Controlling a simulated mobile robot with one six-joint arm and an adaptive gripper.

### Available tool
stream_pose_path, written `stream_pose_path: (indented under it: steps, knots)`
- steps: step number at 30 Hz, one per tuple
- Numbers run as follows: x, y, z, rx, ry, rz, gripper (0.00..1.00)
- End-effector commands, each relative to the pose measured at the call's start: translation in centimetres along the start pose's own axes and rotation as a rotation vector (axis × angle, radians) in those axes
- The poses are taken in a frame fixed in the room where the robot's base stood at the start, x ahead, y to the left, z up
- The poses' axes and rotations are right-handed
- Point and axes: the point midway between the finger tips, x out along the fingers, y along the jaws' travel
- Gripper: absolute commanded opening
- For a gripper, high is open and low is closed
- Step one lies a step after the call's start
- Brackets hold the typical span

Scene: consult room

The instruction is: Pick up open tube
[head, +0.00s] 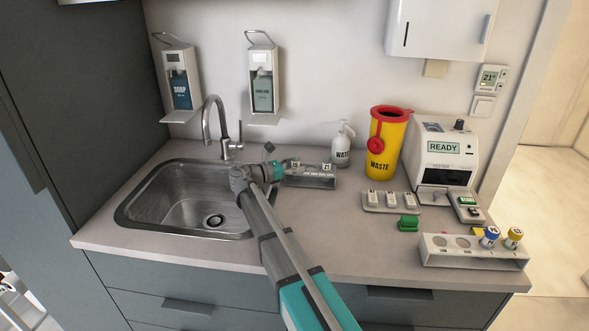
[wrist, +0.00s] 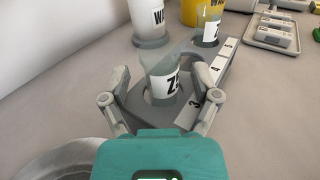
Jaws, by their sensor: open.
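A clear tube with a white label (wrist: 163,86) and no visible cap stands upright in a grey rack (wrist: 218,82) in the wrist view. My gripper (wrist: 160,98) is open, with one finger on each side of this tube; I cannot tell whether they touch it. In the head view my gripper (head: 281,167) is at the left end of the rack (head: 312,182), right of the sink, and partly hides the nearer tube. The second tube (head: 326,167) shows at the rack's right end.
The sink (head: 175,195) lies left, with its tap (head: 218,125) close behind my arm. A pump bottle (head: 342,145), yellow waste bin (head: 385,140) and tester (head: 440,158) stand behind right. A front rack (head: 470,250) holds blue- and yellow-capped tubes. Counter in front of the rack is clear.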

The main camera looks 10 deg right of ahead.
Motion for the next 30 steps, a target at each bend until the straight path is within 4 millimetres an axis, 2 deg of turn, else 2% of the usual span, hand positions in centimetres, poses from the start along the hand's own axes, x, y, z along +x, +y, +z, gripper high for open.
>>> stream_pose_path:
  steps: [14, 21, 24, 30]
  knots:
    - [0.05, -0.03, 0.00, 0.000, 0.000, -0.001, 0.79]
    - [0.08, -0.04, 0.00, 0.000, 0.000, -0.002, 0.35]
    - [0.09, -0.04, 0.00, 0.000, 0.000, -0.002, 0.18]
    - [0.12, -0.05, 0.00, 0.000, 0.000, -0.002, 0.18]
